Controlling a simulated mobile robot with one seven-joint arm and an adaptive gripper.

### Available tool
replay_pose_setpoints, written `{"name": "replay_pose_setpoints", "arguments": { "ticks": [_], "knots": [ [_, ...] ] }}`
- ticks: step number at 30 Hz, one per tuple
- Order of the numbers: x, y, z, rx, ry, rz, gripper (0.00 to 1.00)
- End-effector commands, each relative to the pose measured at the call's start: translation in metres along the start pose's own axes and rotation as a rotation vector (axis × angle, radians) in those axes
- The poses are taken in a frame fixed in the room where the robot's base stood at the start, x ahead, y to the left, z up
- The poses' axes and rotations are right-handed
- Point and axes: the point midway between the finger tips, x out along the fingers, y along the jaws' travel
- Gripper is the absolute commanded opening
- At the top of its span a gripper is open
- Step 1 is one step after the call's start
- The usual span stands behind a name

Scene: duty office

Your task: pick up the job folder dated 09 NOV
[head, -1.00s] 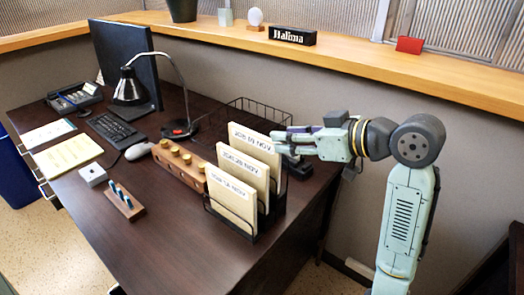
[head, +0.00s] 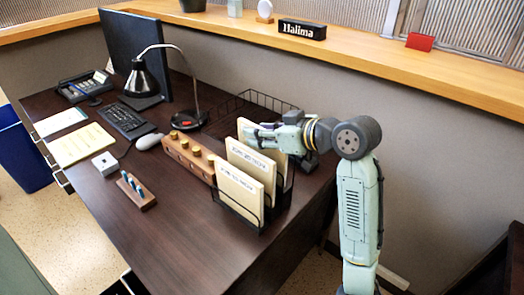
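Cream job folders stand upright in a black wire rack (head: 262,222) at the desk's right edge. The front folder (head: 238,192) and the middle folder (head: 262,168) show label strips ending in NOV, but their day numbers are too blurred to read surely. The back folder (head: 242,124) is mostly hidden behind my gripper, its label covered. My gripper (head: 254,137) is level with the upper part of the back folder, pointing left across it. I cannot tell whether its fingers touch or straddle the folder, or how far apart they are.
A wooden block with brass knobs (head: 190,158) stands left of the rack, a wire tray (head: 240,104) behind. A lamp (head: 142,80), monitor (head: 133,50) and keyboard (head: 122,121) are farther left. The desk's front (head: 190,240) is clear. A ledge (head: 370,50) runs behind.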

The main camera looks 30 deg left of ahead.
Motion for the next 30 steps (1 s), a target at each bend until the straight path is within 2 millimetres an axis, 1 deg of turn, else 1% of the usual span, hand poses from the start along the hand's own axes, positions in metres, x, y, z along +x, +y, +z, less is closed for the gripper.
{"name": "replay_pose_setpoints", "arguments": {
  "ticks": [3, 4, 19, 30],
  "knots": [
    [0.0000, 0.0000, 0.0003, 0.000, 0.000, 0.000, 0.35],
    [-0.0001, 0.0000, 0.0003, 0.000, 0.000, 0.000, 0.34],
    [-0.0004, 0.0000, 0.0001, 0.000, 0.000, 0.000, 0.00],
    [-0.0005, 0.0001, 0.0000, 0.000, 0.000, 0.000, 0.00]
  ]
}}
